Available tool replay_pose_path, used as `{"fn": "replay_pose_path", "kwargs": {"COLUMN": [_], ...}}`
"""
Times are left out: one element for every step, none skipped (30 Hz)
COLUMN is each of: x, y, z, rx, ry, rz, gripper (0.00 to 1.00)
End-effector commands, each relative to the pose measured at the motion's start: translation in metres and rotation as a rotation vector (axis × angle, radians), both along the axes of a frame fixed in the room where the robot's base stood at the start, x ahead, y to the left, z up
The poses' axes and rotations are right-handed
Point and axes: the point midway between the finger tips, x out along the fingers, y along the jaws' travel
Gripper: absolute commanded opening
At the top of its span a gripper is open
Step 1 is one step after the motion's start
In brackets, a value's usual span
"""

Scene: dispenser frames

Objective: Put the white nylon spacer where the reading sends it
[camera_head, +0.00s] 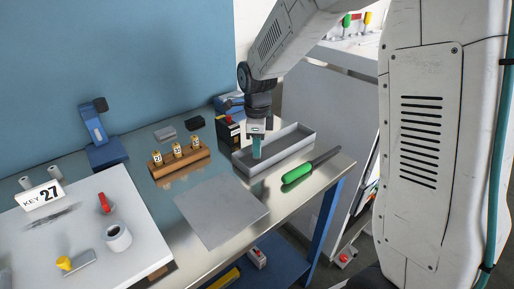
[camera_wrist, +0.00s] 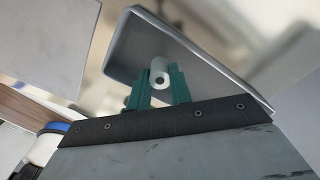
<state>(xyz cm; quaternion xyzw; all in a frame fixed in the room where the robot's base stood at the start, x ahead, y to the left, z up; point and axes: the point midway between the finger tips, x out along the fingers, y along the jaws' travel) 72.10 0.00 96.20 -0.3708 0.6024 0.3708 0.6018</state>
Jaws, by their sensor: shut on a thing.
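The white nylon spacer (camera_wrist: 160,72) is a short white cylinder with a dark bore, held between the teal fingers of my gripper (camera_wrist: 159,86) in the wrist view. In the head view my gripper (camera_head: 257,149) points down over the left part of a long grey open tray (camera_head: 292,150), and its fingers hide the spacer. In the wrist view the tray (camera_wrist: 117,38) lies beyond the spacer. I cannot tell the height above its floor. A white card (camera_head: 40,196) reads "KEY 27". A wooden block (camera_head: 180,164) holds three small labelled pieces, too small to read.
A green-handled tool (camera_head: 298,174) lies in front of the tray. A black box with red and yellow parts (camera_head: 228,131) stands left of it. A bare grey mat (camera_head: 220,210) lies mid-table. A white board (camera_head: 90,245) carries a tape roll (camera_head: 116,237) and small items.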

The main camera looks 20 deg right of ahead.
Motion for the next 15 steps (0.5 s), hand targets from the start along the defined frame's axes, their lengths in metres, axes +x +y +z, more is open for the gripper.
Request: {"fn": "replay_pose_path", "kwargs": {"x": [-0.0004, -0.0001, -0.0001, -0.0001, 0.0000, 0.0000, -0.0001, -0.0001, -0.0001, -0.0001, -0.0002, -0.0003, -0.0004, -0.0003, -0.0003], "y": [0.0001, 0.0002, 0.0002, 0.0003, 0.0002, 0.0003, 0.0004, 0.0004, 0.0004, 0.0004, 0.0003, 0.0004, 0.0004, 0.0004, 0.0004], "z": [-0.0074, -0.0097, -0.0110, -0.0110, -0.0107, -0.0105, -0.0104, -0.0104, -0.0105, -0.0109, -0.0117, -0.0129, -0.0139, -0.0133, -0.0132], "rx": [0.000, 0.000, 0.000, 0.000, 0.000, 0.000, 0.000, 0.000, 0.000, 0.000, 0.000, 0.000, 0.000, 0.000, 0.000], "ry": [0.002, 0.001, 0.001, 0.000, 0.000, 0.000, 0.000, 0.000, 0.000, 0.000, 0.000, 0.001, 0.001, 0.000, 0.000], "rz": [0.000, 0.000, 0.000, 0.000, 0.000, 0.000, 0.000, 0.000, 0.000, 0.000, 0.000, 0.000, 0.000, 0.000, 0.000], "gripper": [0.00, 0.00, 0.00, 0.00, 0.00, 0.00, 0.00, 0.00, 0.00, 0.00, 0.00, 0.00, 0.00, 0.29, 0.40]}}
